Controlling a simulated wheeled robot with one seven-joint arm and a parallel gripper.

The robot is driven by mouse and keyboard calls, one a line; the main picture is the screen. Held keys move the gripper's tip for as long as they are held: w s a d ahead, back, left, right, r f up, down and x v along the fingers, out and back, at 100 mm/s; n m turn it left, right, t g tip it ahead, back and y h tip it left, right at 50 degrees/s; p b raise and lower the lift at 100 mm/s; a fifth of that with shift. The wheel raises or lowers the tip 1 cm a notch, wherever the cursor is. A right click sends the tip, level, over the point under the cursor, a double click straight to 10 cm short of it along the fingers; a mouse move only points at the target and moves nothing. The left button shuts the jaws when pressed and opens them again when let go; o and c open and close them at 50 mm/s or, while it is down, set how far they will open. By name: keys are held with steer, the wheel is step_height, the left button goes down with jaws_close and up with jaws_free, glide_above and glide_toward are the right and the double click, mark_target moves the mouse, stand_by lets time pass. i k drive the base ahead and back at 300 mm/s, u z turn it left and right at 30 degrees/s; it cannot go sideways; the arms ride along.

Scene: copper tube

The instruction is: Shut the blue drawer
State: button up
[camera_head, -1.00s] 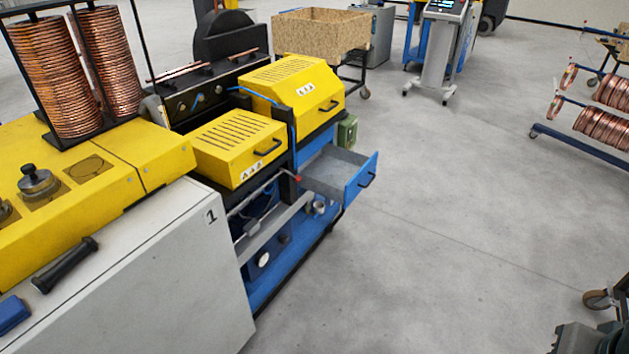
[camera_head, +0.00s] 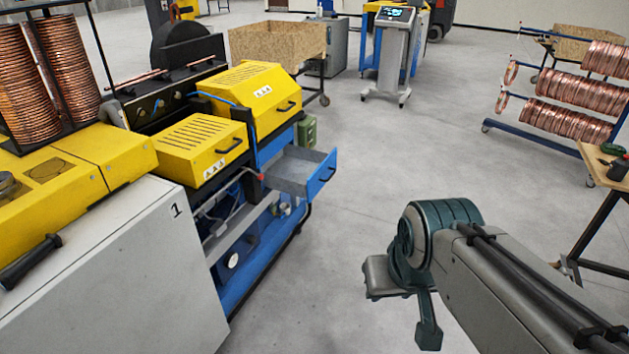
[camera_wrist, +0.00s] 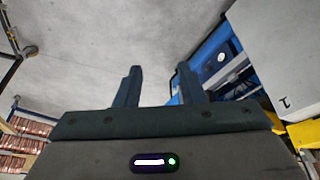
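The blue drawer (camera_head: 321,173) is pulled out from the right side of the machine in the head view. In the head view my arm reaches in from the lower right. Its end is over the floor, to the right of the drawer and nearer the camera, clear of it. I cannot make out the drawer in the wrist view.
The machine's blue frame (camera_wrist: 215,58) and grey cabinet (camera_wrist: 270,35) also show in the wrist view. Yellow covers (camera_head: 249,88) sit above the drawer. A wooden table (camera_head: 603,165) and a copper coil rack (camera_head: 560,118) stand at the right. The floor between drawer and arm is clear.

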mark_target(297, 171)
steer(key=z, duration=0.2)
steer(key=i, duration=1.4)
steer(key=z, duration=0.2)
steer(key=i, duration=1.65)
steer(key=u, duration=0.05)
